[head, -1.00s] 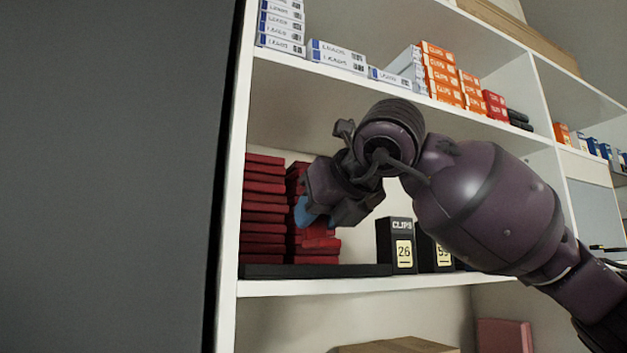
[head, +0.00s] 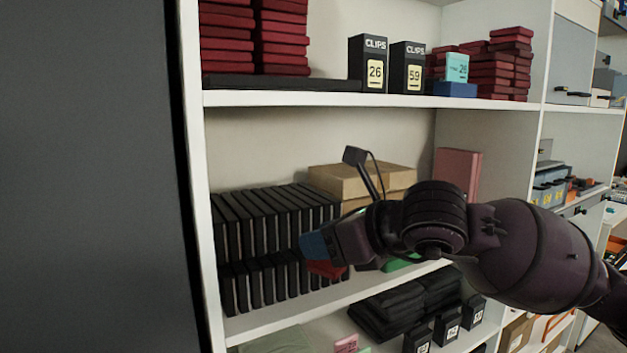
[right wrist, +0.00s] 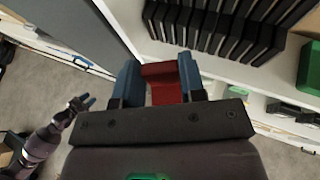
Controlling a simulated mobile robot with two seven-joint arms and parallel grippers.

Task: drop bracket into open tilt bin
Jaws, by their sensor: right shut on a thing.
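My right gripper (head: 318,252) has blue fingertips and points left in front of the lower shelf. It is shut on a red piece, the bracket (head: 326,269), which also shows between the blue fingers in the right wrist view (right wrist: 163,82). Much of the bracket's shape is hidden. My left gripper (right wrist: 82,103) shows small at the left of the right wrist view, over the floor, apart from the bracket. Its jaw state is unclear. I cannot tell whether any is an open tilt bin.
A row of black upright cases (head: 268,225) stands behind the gripper, with a cardboard box (head: 362,180) beside it. Black CLIPS boxes (head: 374,64) stand on the shelf above. A grey panel (head: 90,180) closes off the left. A green bin (right wrist: 310,66) shows in the wrist view.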

